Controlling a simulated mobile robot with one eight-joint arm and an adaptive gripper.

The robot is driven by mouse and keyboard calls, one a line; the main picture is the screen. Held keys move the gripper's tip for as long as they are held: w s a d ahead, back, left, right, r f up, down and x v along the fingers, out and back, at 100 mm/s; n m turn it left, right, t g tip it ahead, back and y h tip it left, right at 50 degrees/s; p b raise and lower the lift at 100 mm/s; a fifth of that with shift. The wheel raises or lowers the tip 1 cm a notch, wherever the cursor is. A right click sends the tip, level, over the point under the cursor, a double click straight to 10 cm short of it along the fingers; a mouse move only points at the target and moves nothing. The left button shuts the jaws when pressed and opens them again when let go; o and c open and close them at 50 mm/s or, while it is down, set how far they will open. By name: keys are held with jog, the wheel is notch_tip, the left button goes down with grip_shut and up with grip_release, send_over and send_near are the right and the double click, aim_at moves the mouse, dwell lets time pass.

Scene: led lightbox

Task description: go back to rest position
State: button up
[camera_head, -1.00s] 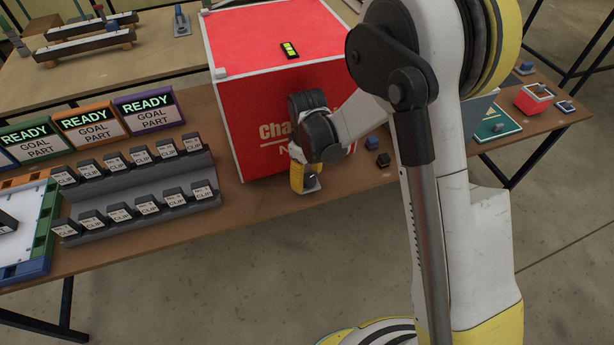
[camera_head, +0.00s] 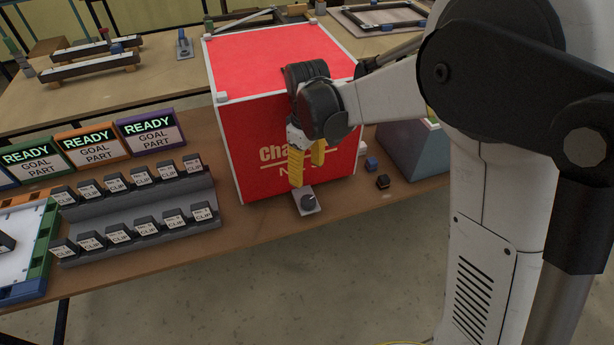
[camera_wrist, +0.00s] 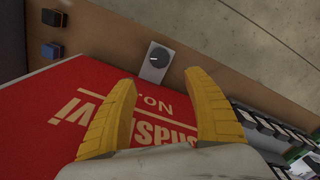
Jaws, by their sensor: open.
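My gripper (camera_head: 307,172) has yellow fingers and hangs in front of the red lightbox (camera_head: 240,150), above a small grey plate with a dark round knob (camera_head: 307,203). In the wrist view my gripper (camera_wrist: 160,92) has its two fingers spread apart with nothing between them. The knob plate (camera_wrist: 155,63) lies beyond the fingertips there, apart from them. The red box face with its lettering (camera_wrist: 75,110) shows behind and between the fingers. The top of the box (camera_head: 260,65) is plain red with white edges.
Two tiers of black clips (camera_head: 130,205) stand on a grey rack at left, below several READY signs (camera_head: 90,145). Small dark and blue cubes (camera_head: 382,181) sit right of the box, near a grey bin (camera_head: 410,150). Open floor lies in front of the table.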

dwell(0.4)
jog(key=s+d+r+m+t, duration=0.3)
jog(key=s+d+r+m, duration=0.2)
jog(key=s+d, duration=0.3)
jog(key=s+d+r+m+t, duration=0.4)
jog(key=s+d+r, duration=0.3)
jog(key=s, duration=0.3)
jog(key=shift+d+r+m, duration=0.2)
jog(key=shift+d+m, duration=0.2)
jog(key=shift+m, duration=0.2)
jog(key=shift+s, duration=0.1)
